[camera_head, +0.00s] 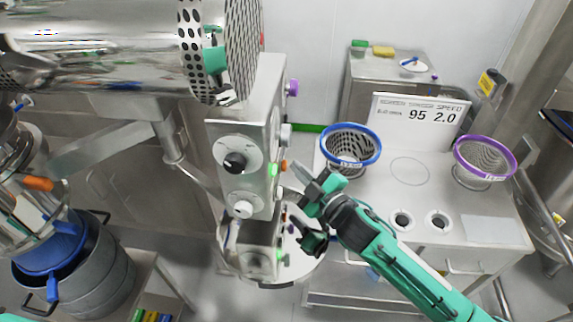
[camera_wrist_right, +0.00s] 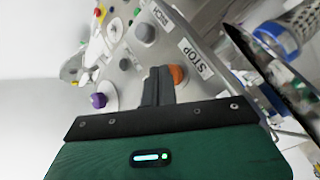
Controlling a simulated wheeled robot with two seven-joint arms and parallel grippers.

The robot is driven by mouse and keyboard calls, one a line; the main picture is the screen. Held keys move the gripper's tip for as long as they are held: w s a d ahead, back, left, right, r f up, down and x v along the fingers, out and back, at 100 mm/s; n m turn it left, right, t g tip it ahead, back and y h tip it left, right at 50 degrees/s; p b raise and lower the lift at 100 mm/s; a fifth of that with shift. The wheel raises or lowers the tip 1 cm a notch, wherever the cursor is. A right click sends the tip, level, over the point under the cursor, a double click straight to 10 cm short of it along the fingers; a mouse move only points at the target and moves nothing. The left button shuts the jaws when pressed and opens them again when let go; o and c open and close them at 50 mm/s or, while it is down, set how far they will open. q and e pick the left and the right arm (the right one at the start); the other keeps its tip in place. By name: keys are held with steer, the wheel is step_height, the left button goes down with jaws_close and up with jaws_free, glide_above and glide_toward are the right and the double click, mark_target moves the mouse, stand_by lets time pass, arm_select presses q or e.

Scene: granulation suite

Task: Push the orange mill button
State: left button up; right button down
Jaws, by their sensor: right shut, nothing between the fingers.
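The orange mill button (camera_head: 283,165) sits on the right side of the steel machine housing, close to a green button (camera_head: 273,170). In the right wrist view the orange button (camera_wrist_right: 177,74) shows beside a STOP label (camera_wrist_right: 195,58), partly covered by my fingers. My right gripper (camera_head: 304,180) is just right of and slightly below the button in the head view. In the wrist view its dark fingers (camera_wrist_right: 159,84) are shut and empty, with the tips right beside the button. I cannot tell whether they touch it. My left gripper is not in view.
The panel also carries a purple knob (camera_wrist_right: 98,100) and grey knobs (camera_wrist_right: 125,64). A blue-rimmed mesh basket (camera_head: 350,145) and a purple-rimmed one (camera_head: 485,158) stand on the steel table (camera_head: 480,228) at right. A large steel cylinder (camera_head: 100,55) overhangs the upper left.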

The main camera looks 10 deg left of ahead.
steer(key=shift+a, duration=0.45)
stand_by(0.6)
steer(key=shift+d, duration=0.1)
steer(key=shift+d+p, duration=0.3)
steer(key=shift+d, duration=0.5)
steer(key=shift+d, duration=0.35)
steer(key=d+p, duration=0.1)
steer(key=d, duration=0.3)
steer(key=shift+d, duration=0.15)
stand_by(0.6)
